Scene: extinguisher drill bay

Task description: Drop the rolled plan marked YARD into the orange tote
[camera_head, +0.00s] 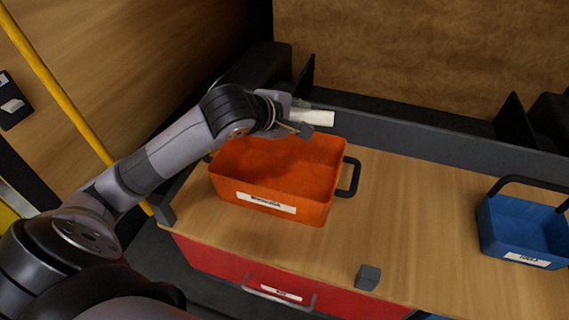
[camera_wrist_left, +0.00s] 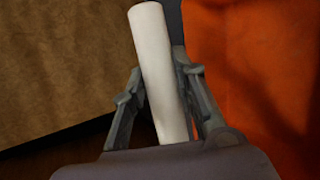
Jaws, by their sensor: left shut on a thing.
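A white rolled plan (camera_head: 315,117) is held in my left gripper (camera_head: 300,117), above the back part of the orange tote (camera_head: 270,206). The left wrist view shows the roll (camera_wrist_left: 155,55) between the two fingers of the left gripper (camera_wrist_left: 162,95). No YARD marking can be read on the part of the roll that shows. The orange tote stands on the wooden top with a white label on its front, and its wall also fills the right of the left wrist view (camera_wrist_left: 260,60). My right gripper is not in view.
A blue tote (camera_head: 515,232) with a dark handle stands at the right. A small grey block (camera_head: 368,277) sits near the front edge of the wooden top (camera_head: 420,220). A red drawer (camera_head: 215,262) is below. The wood between the totes is clear.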

